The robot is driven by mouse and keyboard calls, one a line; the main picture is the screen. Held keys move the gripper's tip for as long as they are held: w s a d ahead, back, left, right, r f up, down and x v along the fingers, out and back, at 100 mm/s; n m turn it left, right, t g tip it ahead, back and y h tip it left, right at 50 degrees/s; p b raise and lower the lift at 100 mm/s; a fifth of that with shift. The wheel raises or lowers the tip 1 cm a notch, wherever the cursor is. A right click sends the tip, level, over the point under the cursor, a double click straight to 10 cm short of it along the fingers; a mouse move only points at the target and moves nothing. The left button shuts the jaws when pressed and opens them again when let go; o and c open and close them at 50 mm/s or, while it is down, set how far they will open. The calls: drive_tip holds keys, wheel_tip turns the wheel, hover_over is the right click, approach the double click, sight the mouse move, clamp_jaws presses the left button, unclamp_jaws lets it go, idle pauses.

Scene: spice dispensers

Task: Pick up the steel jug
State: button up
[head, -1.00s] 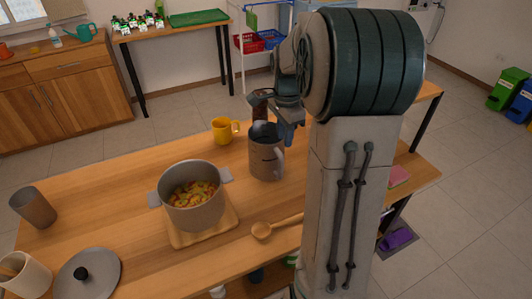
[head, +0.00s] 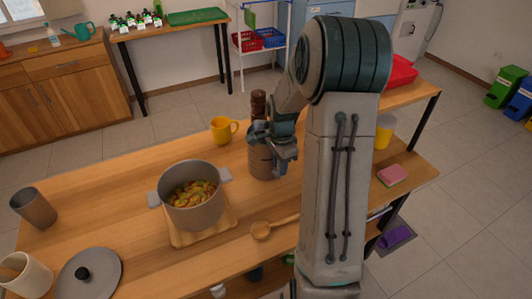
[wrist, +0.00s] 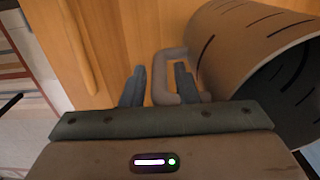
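The steel jug (head: 261,163) stands upright on the wooden table, right of the pot, its upper part partly hidden by my gripper. In the wrist view the jug (wrist: 245,40) fills the upper right, with dark marks on its side and its open mouth to the right. Its handle (wrist: 163,62) points left. My gripper (wrist: 160,84) is open, one finger on each side of the handle's outer bar, the right finger appearing within the loop. I see a gap at both sides and no clear contact. In the head view my gripper (head: 277,146) is at the jug's upper right side.
A pot of food (head: 193,205) sits on a wooden board left of the jug. A yellow mug (head: 222,130) and a dark brown mill (head: 258,103) stand behind it. A wooden spoon (head: 262,231) lies in front. A pink sponge (head: 392,174) lies at right.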

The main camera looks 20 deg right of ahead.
clamp_jaws()
drive_tip(key=shift+r, duration=0.1)
idle(1.2)
